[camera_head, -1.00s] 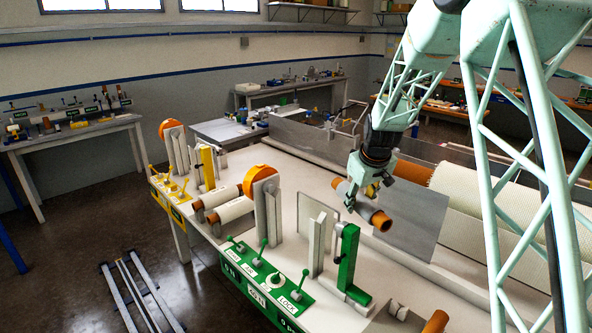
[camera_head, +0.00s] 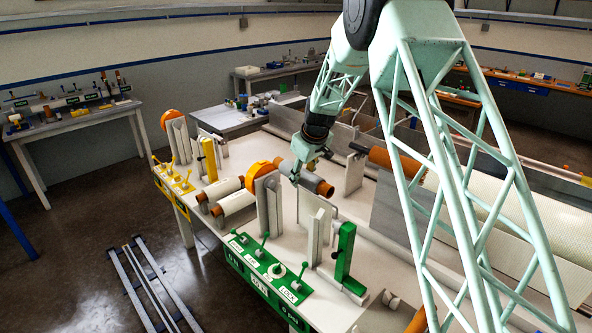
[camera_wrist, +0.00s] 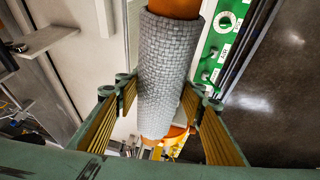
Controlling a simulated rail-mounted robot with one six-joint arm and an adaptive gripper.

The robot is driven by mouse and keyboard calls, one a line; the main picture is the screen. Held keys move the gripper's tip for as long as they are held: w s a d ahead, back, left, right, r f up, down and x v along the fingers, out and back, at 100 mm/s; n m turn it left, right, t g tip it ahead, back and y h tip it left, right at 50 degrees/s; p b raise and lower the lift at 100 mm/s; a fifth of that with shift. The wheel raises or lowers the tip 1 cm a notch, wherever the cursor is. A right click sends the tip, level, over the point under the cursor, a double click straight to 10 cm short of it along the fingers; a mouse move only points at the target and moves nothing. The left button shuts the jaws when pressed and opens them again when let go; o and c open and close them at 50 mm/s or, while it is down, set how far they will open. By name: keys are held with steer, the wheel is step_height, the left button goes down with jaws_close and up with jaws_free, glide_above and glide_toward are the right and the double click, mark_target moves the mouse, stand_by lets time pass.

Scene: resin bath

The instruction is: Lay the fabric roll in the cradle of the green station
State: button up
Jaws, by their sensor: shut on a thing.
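The fabric roll (camera_head: 305,176), a grey woven sleeve on an orange-brown core, is held above the bench in my gripper (camera_head: 297,174). In the wrist view the roll (camera_wrist: 165,75) lies lengthwise between the two ribbed fingers of my gripper (camera_wrist: 163,122). The green station has a green control panel (camera_head: 265,272) at the bench's front edge, an upright green post (camera_head: 345,252), pale upright plates (camera_head: 316,236) and an orange disc (camera_head: 258,169). The roll is above and behind these plates, apart from them. I cannot make out the cradle clearly. The green panel also shows in the wrist view (camera_wrist: 216,48).
The yellow station (camera_head: 175,182) stands to the left, with two white rolls (camera_head: 238,203) between it and the green station. A grey upright plate (camera_head: 392,207) and a large white textured roll (camera_head: 500,205) lie to the right. My arm hides part of the right side.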

steer(key=shift+w+a+r+p, duration=0.1)
steer(key=shift+w+a+p, duration=0.05)
steer(key=shift+a, duration=0.45)
steer(key=shift+w+a+r+p, duration=0.1)
steer(key=shift+w+a+p, duration=0.05)
steer(key=shift+a, duration=0.45)
steer(key=shift+b, duration=0.5)
step_height(320, 180, down, 12)
steer(key=b, duration=0.9)
steer(key=shift+r, duration=0.25)
steer(key=shift+f, duration=0.1)
steer(key=o, duration=1.2)
steer(key=shift+o, duration=0.6)
steer(key=shift+s, duration=0.1)
